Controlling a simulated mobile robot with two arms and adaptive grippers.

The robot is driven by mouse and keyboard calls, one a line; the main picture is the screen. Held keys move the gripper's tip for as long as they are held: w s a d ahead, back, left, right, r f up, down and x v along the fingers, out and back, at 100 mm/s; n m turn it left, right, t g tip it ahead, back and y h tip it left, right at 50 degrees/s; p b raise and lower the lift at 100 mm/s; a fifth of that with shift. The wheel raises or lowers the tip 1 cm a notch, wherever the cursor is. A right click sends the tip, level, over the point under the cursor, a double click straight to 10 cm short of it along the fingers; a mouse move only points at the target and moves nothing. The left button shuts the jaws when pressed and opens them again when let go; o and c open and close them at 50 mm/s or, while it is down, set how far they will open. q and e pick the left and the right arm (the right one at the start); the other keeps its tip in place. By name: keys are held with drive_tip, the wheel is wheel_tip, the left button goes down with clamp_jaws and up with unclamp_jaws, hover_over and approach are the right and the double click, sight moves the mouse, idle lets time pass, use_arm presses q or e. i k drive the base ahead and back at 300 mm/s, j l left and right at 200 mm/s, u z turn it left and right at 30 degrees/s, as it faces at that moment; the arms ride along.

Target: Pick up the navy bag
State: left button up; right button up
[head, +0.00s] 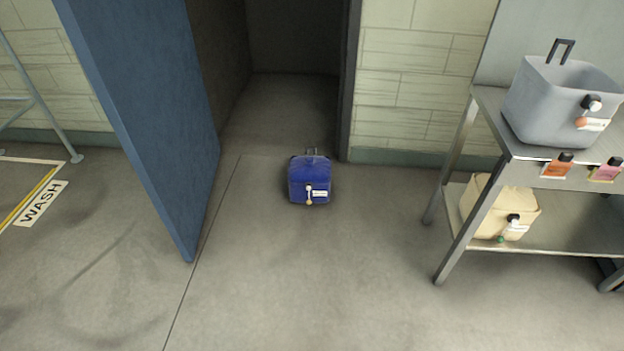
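The navy bag (309,182) is a small blue, box-like bag with a dark handle on top and a white tag on its front. It stands upright on the grey floor near the middle of the head view, in front of an open doorway. Nothing is touching it. Neither of my grippers shows in the head view.
An open blue door (150,110) stands left of the bag. At the right, a metal shelf unit (455,165) holds a grey bag (540,105) on top and a cream bag (485,205) below. A WASH floor marking (41,204) is at far left. The floor before the bag is clear.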

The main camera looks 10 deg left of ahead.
sight(315, 170)
drive_tip(key=i+j+z, duration=0.3)
drive_tip(key=i+j, duration=0.3)
drive_tip(key=i, duration=0.2)
drive_tip(key=i+j+z, duration=0.3)
drive_tip(key=i+j, duration=0.45)
